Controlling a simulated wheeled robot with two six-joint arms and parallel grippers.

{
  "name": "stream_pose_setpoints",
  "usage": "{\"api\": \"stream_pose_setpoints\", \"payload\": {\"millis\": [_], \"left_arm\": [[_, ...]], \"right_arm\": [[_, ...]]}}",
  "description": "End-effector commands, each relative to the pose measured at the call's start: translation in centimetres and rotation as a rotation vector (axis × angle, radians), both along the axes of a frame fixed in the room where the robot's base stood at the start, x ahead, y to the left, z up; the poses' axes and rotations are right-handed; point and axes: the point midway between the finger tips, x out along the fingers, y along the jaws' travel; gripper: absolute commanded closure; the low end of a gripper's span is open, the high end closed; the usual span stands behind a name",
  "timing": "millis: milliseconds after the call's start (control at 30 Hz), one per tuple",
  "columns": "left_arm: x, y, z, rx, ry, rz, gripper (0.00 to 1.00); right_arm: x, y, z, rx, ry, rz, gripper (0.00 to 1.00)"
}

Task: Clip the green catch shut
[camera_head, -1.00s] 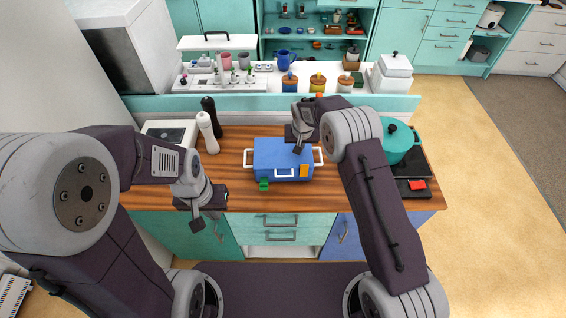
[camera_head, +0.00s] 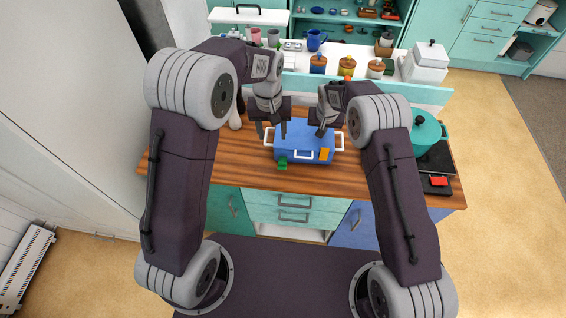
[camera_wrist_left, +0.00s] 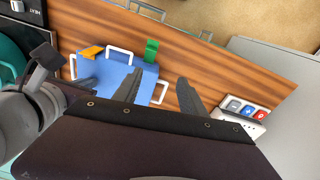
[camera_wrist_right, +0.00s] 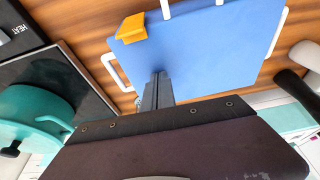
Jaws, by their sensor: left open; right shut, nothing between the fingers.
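A blue box (camera_head: 305,139) with white handles sits on the wooden counter. Its green catch (camera_head: 282,163) is at the front left and juts outward from the box; it also shows in the left wrist view (camera_wrist_left: 151,51). An orange catch (camera_head: 325,154) lies against the front right edge of the box; it also shows in the right wrist view (camera_wrist_right: 131,28). My left gripper (camera_head: 272,132) is open and empty above the box's left end, behind the green catch. My right gripper (camera_head: 322,132) is shut and empty over the box's right part.
A teal pot (camera_head: 427,132) stands on a dark hob at right, with a red item (camera_head: 439,181) in front. Jars (camera_head: 347,66) line the shelf behind. The counter's front left is clear.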

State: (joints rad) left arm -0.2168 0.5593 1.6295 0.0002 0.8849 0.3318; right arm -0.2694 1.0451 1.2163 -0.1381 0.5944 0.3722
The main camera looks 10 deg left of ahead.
Motion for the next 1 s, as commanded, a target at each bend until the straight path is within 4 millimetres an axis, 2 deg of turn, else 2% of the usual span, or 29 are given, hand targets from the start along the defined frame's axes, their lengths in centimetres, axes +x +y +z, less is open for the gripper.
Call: {"api": "stream_pose_setpoints", "payload": {"millis": [33,133,267,433,800,1000], "left_arm": [[0.5,-1.2,-1.3,0.003,0.012,-0.025,0.51],[0.0,-2.4,-3.4,0.012,0.048,-0.056,0.51],[-0.7,-3.1,-4.3,0.018,0.069,-0.077,0.51],[-0.7,-3.0,-5.4,0.018,0.070,-0.077,0.51],[-0.7,-3.0,-13.7,0.018,0.070,-0.076,0.51],[-0.6,-3.0,-15.9,0.016,0.067,-0.076,0.51]], "right_arm": [[-0.1,0.0,-0.2,-0.001,0.002,0.000,1.00],[-0.1,-0.1,-0.2,-0.001,0.002,0.000,1.00],[-0.1,-0.1,-0.2,-0.001,0.002,0.000,1.00],[-0.1,-0.1,-0.3,-0.001,0.003,0.000,1.00],[-0.1,-0.1,-0.3,-0.001,0.004,0.000,1.00],[-0.1,-0.1,-0.3,-0.002,0.004,-0.001,1.00]]}}
